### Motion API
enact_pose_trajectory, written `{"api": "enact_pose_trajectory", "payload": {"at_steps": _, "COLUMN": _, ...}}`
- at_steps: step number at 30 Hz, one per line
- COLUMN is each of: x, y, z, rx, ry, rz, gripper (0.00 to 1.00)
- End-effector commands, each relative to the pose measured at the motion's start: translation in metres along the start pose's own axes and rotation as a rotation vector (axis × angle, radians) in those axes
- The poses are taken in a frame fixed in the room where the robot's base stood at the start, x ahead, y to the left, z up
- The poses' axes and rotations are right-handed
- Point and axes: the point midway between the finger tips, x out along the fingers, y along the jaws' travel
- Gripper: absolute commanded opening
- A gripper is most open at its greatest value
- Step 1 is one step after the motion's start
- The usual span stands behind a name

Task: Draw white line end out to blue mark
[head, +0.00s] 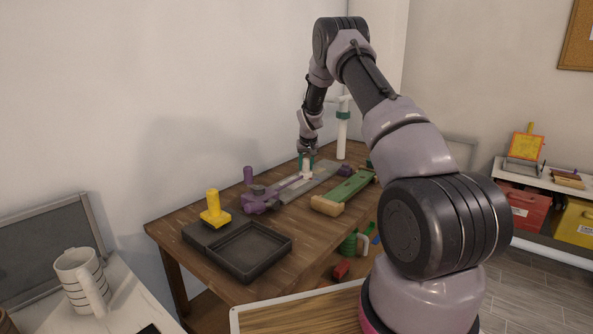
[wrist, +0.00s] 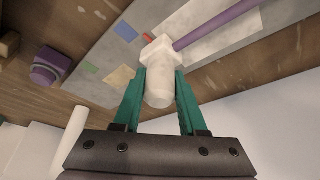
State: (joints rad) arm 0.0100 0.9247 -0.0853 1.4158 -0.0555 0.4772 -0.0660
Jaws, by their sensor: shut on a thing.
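The white line end (wrist: 159,85) is a pale knob with a square collar, and a purple line (wrist: 217,25) runs from it to the upper right of the wrist view. My gripper (wrist: 158,90) has its green fingers shut on the knob, one on each side. In the head view my gripper (head: 306,162) holds the white end (head: 307,173) low over a grey board (head: 322,181). The purple line leads back to a purple device (head: 258,201). In the wrist view the blue mark (wrist: 90,68) lies on the board, left of the knob and apart from it.
A green bar (head: 345,193) lies in front, a white post (head: 342,135) behind, and a dark tray (head: 250,250) at the near left.

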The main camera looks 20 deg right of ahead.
Motion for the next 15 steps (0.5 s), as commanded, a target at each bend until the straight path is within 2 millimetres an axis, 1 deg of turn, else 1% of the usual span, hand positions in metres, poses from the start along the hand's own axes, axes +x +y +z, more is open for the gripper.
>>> {"api": "enact_pose_trajectory", "payload": {"at_steps": 1, "x": 0.002, "y": 0.0052, "z": -0.0041, "rx": 0.0, "ry": 0.001, "rz": 0.001, "gripper": 0.0}}
{"api": "enact_pose_trajectory", "payload": {"at_steps": 6, "x": 0.0048, "y": 0.0119, "z": -0.0103, "rx": 0.0, "ry": 0.0, "rz": 0.001, "gripper": 0.0}}
{"api": "enact_pose_trajectory", "payload": {"at_steps": 15, "x": 0.005, "y": 0.0125, "z": -0.0109, "rx": -0.001, "ry": -0.001, "rz": 0.001, "gripper": 0.0}}
